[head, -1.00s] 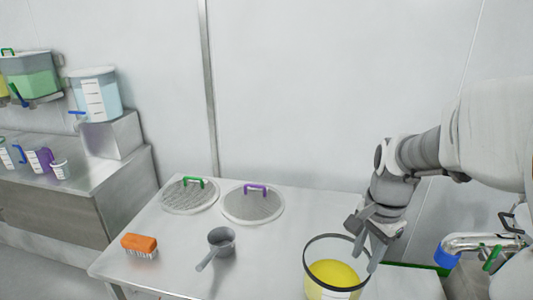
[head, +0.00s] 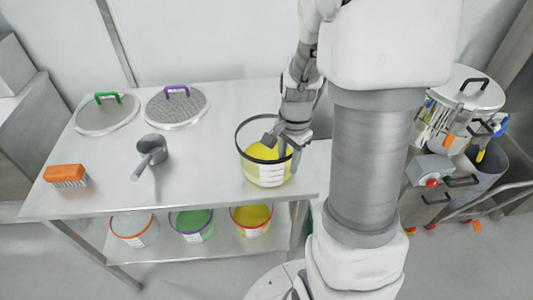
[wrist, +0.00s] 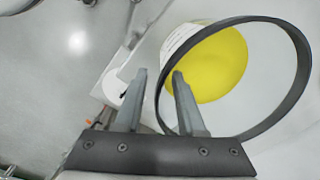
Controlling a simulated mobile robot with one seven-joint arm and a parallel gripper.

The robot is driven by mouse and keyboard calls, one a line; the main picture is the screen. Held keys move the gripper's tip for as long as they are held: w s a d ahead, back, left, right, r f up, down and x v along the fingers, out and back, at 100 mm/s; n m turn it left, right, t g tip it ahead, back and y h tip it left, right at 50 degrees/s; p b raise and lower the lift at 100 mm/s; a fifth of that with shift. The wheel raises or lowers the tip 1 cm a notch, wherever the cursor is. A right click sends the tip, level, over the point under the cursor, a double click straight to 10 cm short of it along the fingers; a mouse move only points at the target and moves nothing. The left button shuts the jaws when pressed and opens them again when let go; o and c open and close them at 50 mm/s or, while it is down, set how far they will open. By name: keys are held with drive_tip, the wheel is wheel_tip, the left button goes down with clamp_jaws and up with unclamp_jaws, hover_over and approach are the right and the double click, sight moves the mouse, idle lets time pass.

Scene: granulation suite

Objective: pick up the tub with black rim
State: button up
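The tub with black rim (head: 264,176) stands upright near the right end of the metal table. It is clear-walled with yellow contents and a white label. In the wrist view its black rim (wrist: 303,60) forms a large ring over the yellow contents. My gripper (head: 281,150) is at the right side of the tub, pointing down. In the wrist view the gripper (wrist: 159,74) shows two grey fingers apart, with the rim's left edge passing between them. One finger appears inside the ring and one outside. I cannot tell whether either touches the wall.
The metal table (head: 210,190) also holds a scoop (head: 151,151), an orange brush (head: 66,175) and two mesh lids (head: 107,117), (head: 176,108). Tubs with orange (head: 134,228), purple (head: 191,224) and red (head: 251,219) rims are below. Cluttered equipment (head: 465,150) stands right.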

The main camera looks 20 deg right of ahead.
sight(288, 171)
drive_tip(key=f, duration=0.3)
drive_tip(key=shift+w+d+f+b, duration=0.35)
drive_tip(key=shift+w+f, duration=0.05)
drive_tip(key=shift+f, duration=0.5)
clamp_jaws()
idle(0.6)
